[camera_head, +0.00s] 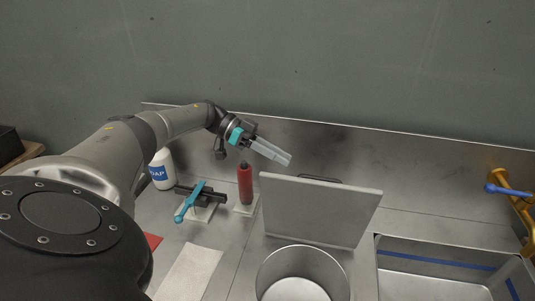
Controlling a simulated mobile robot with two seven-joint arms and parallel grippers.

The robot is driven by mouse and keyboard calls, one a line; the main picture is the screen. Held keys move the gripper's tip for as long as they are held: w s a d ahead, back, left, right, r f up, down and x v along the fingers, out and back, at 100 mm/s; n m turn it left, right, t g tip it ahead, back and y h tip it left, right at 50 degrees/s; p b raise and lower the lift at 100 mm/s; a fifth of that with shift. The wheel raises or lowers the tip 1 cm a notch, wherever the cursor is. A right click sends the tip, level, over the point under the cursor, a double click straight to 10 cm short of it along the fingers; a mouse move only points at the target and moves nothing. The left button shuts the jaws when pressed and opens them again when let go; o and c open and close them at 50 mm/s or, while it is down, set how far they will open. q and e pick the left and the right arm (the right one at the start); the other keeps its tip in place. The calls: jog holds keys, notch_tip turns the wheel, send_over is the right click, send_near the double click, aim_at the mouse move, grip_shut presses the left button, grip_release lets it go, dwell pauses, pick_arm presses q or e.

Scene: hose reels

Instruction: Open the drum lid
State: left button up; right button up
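A round metal drum (260,275) stands at the bottom centre, cut off by the lower frame edge. Its top is uncovered and I see into it. A flat grey square panel, which looks like the lid (320,212), stands tilted upright behind the drum's opening. A dark handle (320,180) shows behind the panel's top edge. My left gripper (287,160) is above and behind the panel's upper left corner, apart from it, pointing right and slightly down. Nothing shows between its pale fingers; the gap between them is unclear. My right gripper is out of view.
A soap bottle (162,170), a teal-handled tool (189,203) and a red cylinder (245,185) stand left of the panel. A sink basin (430,278) lies at right, below a yellow tap (521,210) with a blue handle. A metal backsplash (420,165) runs behind.

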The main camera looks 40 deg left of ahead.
pick_arm(q)
jog(key=v, duration=0.3)
jog(key=shift+s+a+r+b, duration=0.1)
jog(key=shift+s+a+b, duration=0.15)
jog(key=shift+b, duration=0.15)
jog(key=shift+w, duration=0.1)
